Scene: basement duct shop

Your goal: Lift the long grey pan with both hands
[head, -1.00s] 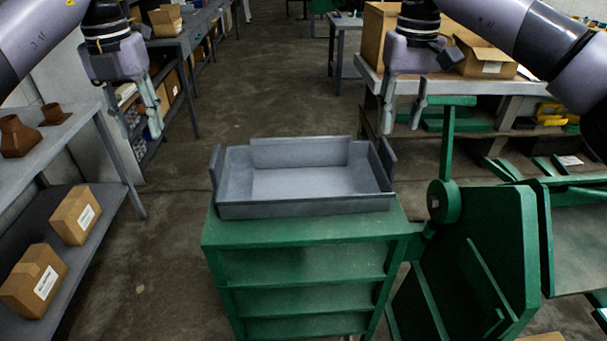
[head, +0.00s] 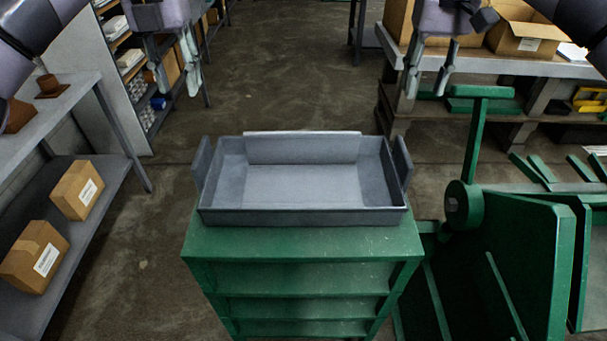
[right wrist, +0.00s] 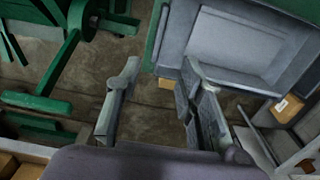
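The long grey pan (head: 305,216) is an open rectangular tray with an upright plate at each short end. It sits level on top of a green shelf stand (head: 300,243) in the head view. It also shows at the upper right of the right wrist view (right wrist: 238,38). My left gripper (head: 178,86) is open and empty, in the air beyond the pan and to its left. My right gripper (head: 425,88) is open and empty, beyond the pan and to its right. Its two parted fingers show in the right wrist view (right wrist: 162,70). Neither gripper touches the pan.
A green machine (head: 500,265) with an upright arm stands close on the right. A grey shelf (head: 105,160) with cardboard boxes (head: 77,190) is on the left. A workbench (head: 490,62) with an open box (head: 530,28) is behind right. Floor is clear behind the pan.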

